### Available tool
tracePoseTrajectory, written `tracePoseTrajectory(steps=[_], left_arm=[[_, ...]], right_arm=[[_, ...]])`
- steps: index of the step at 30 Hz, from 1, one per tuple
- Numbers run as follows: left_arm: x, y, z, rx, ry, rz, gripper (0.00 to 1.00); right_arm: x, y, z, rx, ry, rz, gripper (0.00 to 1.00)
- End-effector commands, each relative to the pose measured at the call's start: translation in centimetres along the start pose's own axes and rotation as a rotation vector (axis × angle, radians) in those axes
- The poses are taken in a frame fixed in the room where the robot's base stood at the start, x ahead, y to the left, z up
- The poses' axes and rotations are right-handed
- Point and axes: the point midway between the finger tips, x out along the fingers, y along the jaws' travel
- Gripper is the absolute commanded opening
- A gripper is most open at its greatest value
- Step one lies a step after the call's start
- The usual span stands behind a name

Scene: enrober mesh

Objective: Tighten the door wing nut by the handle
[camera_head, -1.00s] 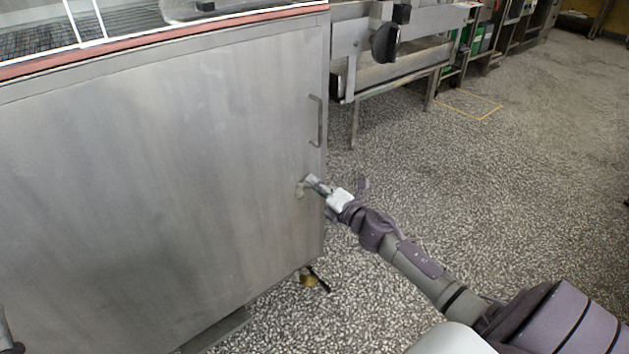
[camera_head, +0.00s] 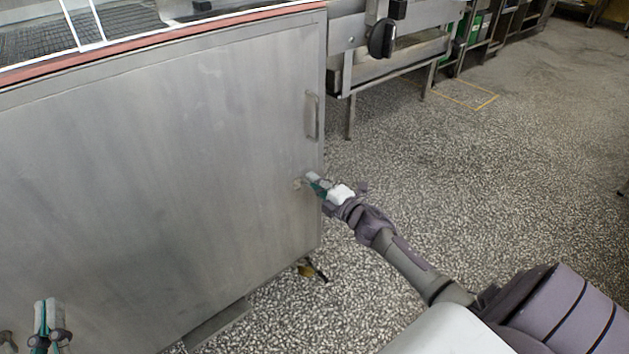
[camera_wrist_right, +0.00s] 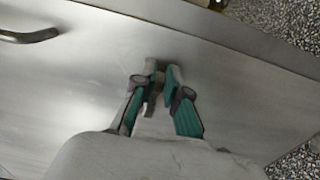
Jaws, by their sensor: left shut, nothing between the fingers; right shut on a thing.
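The door (camera_head: 160,150) is a large flat steel panel. Its handle (camera_head: 311,115) is a vertical bar near the door's right edge; it also shows at the upper left of the right wrist view (camera_wrist_right: 30,36). The wing nut (camera_head: 297,184) is a small pale piece on the door below the handle. My right gripper (camera_head: 308,183) is shut on the wing nut, which shows between its green-lined fingers (camera_wrist_right: 159,82) in the right wrist view, mostly hidden by them. My left gripper (camera_head: 45,308) is shut and empty at the lower left, apart from the nut.
A steel conveyor frame with a black knob (camera_head: 382,38) stands right of the door at the back. A small yellowish and black part (camera_head: 311,269) sits near the floor under the door's corner. The speckled floor (camera_head: 480,180) to the right is clear.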

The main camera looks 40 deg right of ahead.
Motion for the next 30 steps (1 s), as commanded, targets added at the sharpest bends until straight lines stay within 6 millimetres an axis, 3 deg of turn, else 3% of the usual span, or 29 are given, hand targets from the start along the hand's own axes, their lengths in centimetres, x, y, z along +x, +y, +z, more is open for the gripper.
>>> tracePoseTrajectory(steps=[8,9,13,23,30], left_arm=[[0.0,0.0,0.0,0.000,0.000,0.000,0.00],[0.0,0.0,0.0,0.000,0.000,0.000,0.00],[0.0,0.0,0.0,0.000,0.000,0.000,0.00],[0.0,0.0,-0.1,-0.001,0.004,0.001,0.00],[0.0,0.0,-0.1,0.000,0.003,0.001,0.00]], right_arm=[[0.0,-0.2,0.1,0.002,-0.003,-0.003,0.00],[0.0,-0.2,0.1,0.002,-0.003,-0.003,0.19],[0.0,-0.1,0.1,0.001,-0.002,-0.002,0.38],[-0.3,-0.1,0.0,0.000,0.000,-0.001,0.38],[-4.1,-0.3,0.0,0.000,0.000,-0.005,0.38]])
